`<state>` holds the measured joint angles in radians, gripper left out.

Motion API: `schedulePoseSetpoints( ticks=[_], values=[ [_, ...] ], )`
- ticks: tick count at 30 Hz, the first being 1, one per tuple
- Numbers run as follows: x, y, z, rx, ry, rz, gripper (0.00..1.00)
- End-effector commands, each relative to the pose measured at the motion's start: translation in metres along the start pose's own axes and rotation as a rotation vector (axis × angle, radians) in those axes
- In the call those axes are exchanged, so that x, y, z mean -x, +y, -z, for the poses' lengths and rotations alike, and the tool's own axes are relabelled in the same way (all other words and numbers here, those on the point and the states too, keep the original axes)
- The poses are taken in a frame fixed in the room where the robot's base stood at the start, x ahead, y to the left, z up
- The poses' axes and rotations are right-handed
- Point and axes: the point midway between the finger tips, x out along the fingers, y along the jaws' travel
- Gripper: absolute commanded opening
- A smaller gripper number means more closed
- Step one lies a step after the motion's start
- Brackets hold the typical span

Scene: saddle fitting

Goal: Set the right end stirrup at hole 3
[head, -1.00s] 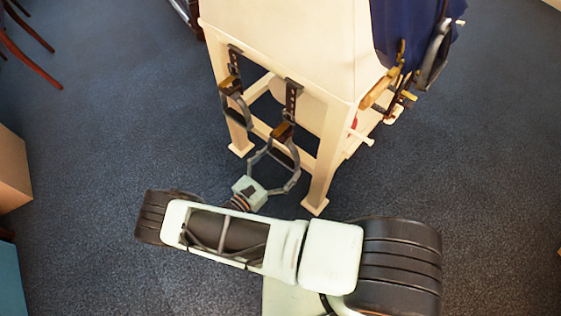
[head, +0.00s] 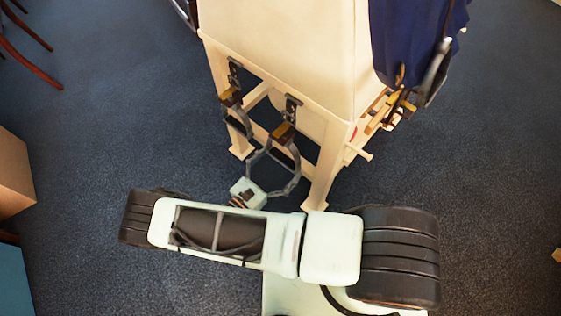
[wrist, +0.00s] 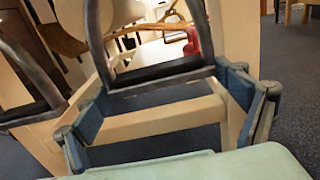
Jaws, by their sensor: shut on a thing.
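Two stirrups hang on dark holed straps at the near end of a cream saddle stand (head: 318,165). The right stirrup (head: 283,132) has a brown block at its top and a short visible length of strap (head: 292,105) above it. I cannot read its hole. The left stirrup (head: 229,97) hangs beside it. My gripper (head: 273,172) is at the right stirrup, low down. The left stirrup's dark frame (wrist: 30,80) is at the left edge.
The stand's legs and lower rail (wrist: 150,122) are close behind my gripper. A dark blue cloth (head: 415,40) and brown-handled fittings (head: 382,108) hang on the stand's right side. A box (head: 14,170) and chair legs (head: 30,50) are at far left. The carpet between is clear.

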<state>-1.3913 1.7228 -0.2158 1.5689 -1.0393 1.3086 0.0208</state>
Motion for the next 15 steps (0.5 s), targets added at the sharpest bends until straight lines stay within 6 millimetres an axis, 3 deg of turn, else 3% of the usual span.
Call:
schedulePoseSetpoints(
  ticks=[1,2,3,4,15],
  values=[
    [-0.0001,0.0004,-0.0012,-0.001,-0.005,-0.002,0.47],
    [-0.0001,0.0003,-0.0012,-0.001,-0.004,-0.002,0.92],
    [-0.0001,0.0003,-0.0011,-0.001,-0.004,-0.001,0.97],
    [0.0000,0.0003,-0.0010,-0.001,-0.004,-0.001,1.00],
    [0.0003,0.0004,-0.0033,-0.002,-0.002,0.000,1.00]
  ],
)
